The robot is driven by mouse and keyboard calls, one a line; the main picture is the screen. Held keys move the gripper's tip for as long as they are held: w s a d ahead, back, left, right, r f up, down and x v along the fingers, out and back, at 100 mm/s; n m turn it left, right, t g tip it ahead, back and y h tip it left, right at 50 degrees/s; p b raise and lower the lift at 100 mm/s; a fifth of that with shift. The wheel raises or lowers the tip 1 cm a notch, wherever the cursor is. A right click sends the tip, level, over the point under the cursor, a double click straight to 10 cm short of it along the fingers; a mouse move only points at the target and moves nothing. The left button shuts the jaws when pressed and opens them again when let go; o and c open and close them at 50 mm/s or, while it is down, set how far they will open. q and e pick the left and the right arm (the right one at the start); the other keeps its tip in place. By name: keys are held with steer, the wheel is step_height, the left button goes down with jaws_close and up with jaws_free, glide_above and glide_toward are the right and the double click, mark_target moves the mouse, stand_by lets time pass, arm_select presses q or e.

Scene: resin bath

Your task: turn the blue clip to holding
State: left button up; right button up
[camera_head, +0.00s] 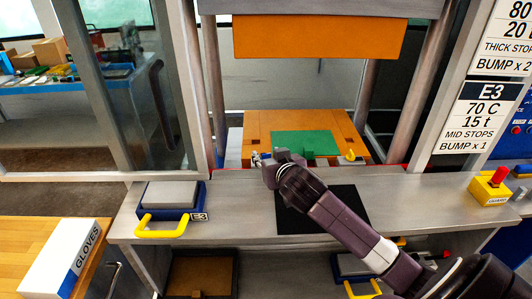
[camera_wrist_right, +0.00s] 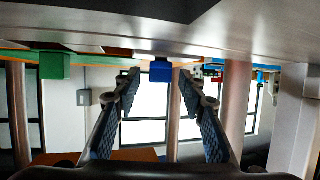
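The blue clip shows in the right wrist view as a small blue block (camera_wrist_right: 160,72) under a pale slab edge. My right gripper (camera_wrist_right: 159,88) is open, with one fingertip on each side of the block in the picture. Gaps show on both sides; I cannot tell whether the block is between the fingertips or beyond them. In the head view my right gripper (camera_head: 258,159) is at the front left corner of the orange mold (camera_head: 255,124) and hides the clip there. The clip's turn position cannot be read. My left gripper is not in view.
A green plate (camera_head: 307,144) lies on the mold, with a yellow piece (camera_head: 351,155) at its front right. An orange block (camera_head: 318,38) hangs above. On the bench are a black mat (camera_head: 345,199), a yellow-handled tray (camera_head: 162,224) and a yellow red-button box (camera_head: 490,188).

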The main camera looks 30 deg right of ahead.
steer(key=shift+x, duration=0.85)
jaws_close()
